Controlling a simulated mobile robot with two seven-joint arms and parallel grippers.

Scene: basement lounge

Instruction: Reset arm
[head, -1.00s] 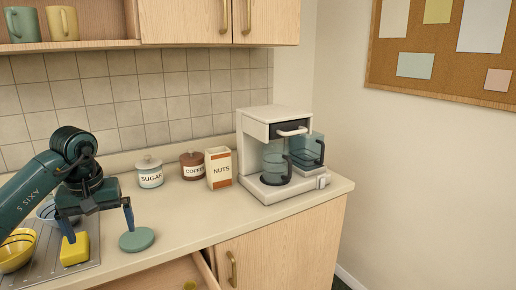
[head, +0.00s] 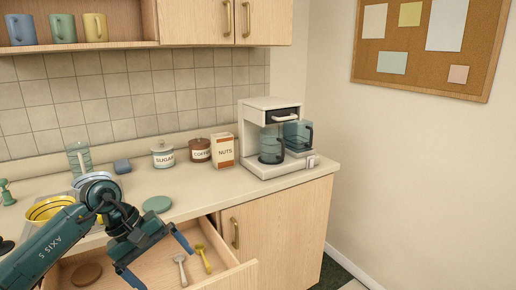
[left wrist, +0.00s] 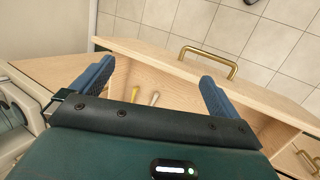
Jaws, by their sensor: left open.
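My left gripper (head: 158,258) hangs over the open drawer (head: 238,272), its two blue fingers spread wide with nothing between them. In the left wrist view the open fingers (left wrist: 158,82) stand over the drawer, whose brass handle (left wrist: 208,60) shows beyond them. In the drawer lie a yellow spoon-like utensil (head: 203,258), a grey one (head: 181,270) and a brown round thing (head: 87,273). My forearm hides part of the counter and drawer. My right gripper is not in view.
On the counter (head: 200,190) stand a yellow bowl (head: 46,209), a green disc (head: 157,204), a sugar jar (head: 163,157), a coffee jar (head: 200,151), a nuts box (head: 222,152) and a coffee maker (head: 270,107). The drawer sticks out below the counter edge.

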